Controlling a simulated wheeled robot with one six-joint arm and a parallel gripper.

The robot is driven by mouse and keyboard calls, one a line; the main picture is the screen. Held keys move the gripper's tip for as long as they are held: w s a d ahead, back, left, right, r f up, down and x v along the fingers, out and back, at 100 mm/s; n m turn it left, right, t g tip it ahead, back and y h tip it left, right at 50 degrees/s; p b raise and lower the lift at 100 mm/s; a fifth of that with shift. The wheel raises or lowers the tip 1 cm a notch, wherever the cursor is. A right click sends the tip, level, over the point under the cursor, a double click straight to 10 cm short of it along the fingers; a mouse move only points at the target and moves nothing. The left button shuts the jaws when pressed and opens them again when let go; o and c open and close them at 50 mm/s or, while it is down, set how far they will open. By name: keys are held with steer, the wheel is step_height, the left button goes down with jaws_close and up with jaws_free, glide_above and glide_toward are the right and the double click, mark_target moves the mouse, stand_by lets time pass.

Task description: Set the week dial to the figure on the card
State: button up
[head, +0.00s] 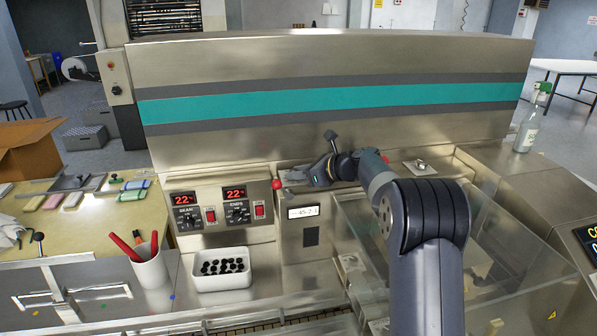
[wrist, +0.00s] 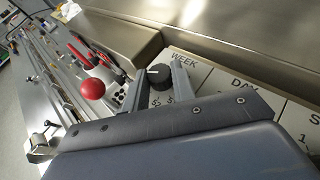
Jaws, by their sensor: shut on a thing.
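In the wrist view, my gripper (wrist: 159,86) has its two fingers on either side of a dark round knob (wrist: 160,73), the week dial, beside the word WEEK on a pale plate (wrist: 202,78). The fingers are shut on the knob. Small figures show below it, partly hidden by my gripper. In the head view, my gripper (head: 320,173) is low over the machine's ledge, and the dial is hidden. A white panel (head: 303,211) on the machine's front carries small dark figures, perhaps 45 2 1; I cannot tell whether this is the card.
A red ball knob (head: 277,184) stands just left of my gripper; it also shows in the wrist view (wrist: 92,89). DAY lettering lies right of WEEK. A white bin of black pieces (head: 222,282) and a white cup (head: 151,268) stand in front. A clear cover (head: 430,250) is at right.

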steer(key=o, duration=1)
steer(key=b+v, duration=0.2)
steer(key=v, duration=0.8)
steer(key=shift+s+d+r, duration=0.2)
steer(key=shift+d, duration=0.05)
